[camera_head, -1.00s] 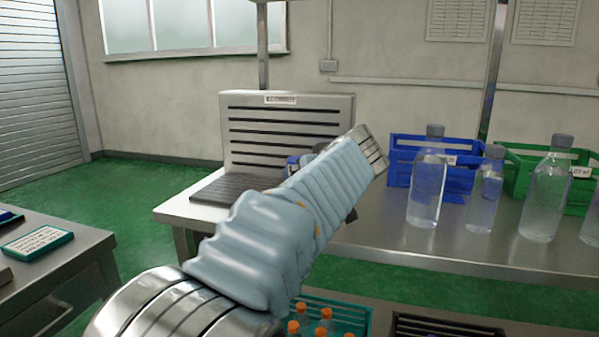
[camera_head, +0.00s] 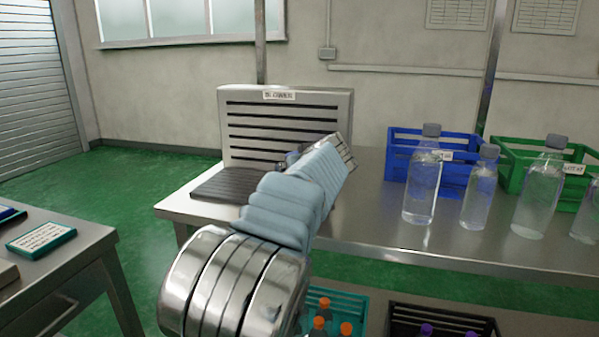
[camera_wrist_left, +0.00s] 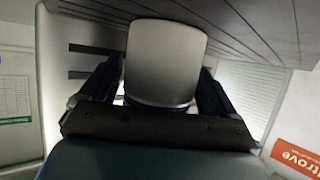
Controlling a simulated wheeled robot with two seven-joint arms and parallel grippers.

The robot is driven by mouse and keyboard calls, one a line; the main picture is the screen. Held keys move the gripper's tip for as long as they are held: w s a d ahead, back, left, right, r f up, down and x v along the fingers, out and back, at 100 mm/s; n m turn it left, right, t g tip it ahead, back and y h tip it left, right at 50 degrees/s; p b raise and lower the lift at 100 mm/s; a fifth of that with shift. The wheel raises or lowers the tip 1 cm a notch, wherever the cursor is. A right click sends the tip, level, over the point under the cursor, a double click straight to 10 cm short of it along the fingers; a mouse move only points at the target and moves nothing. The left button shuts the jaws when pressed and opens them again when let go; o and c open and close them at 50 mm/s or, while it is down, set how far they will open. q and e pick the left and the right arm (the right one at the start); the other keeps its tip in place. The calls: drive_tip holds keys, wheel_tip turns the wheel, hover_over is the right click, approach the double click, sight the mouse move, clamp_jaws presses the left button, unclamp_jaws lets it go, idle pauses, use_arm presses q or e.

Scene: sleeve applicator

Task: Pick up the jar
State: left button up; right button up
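In the left wrist view, a grey, smooth thing with a rounded-square outline, seemingly the jar (camera_wrist_left: 166,58), sits between the two dark fingers of my left gripper (camera_wrist_left: 163,78). One finger lies along each side of it, close to its edges. I cannot tell whether both fingers press on it. Its lower part is hidden behind the gripper's dark body. In the head view, my left arm hides the jar and most of my left gripper; only a small dark blue bit shows by the slatted machine (camera_head: 240,125). My right gripper is not in view.
The steel table (camera_head: 370,215) holds a dark ribbed bed (camera_head: 232,186), several clear bottles (camera_head: 422,188), a blue crate (camera_head: 400,152) and a green crate (camera_head: 512,165). Crates with orange-capped (camera_head: 323,303) and purple-capped bottles stand lower. A side table (camera_head: 80,248) is at the left.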

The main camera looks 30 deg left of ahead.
use_arm(q)
drive_tip(key=c, duration=0.9)
drive_tip(key=shift+r, duration=0.1)
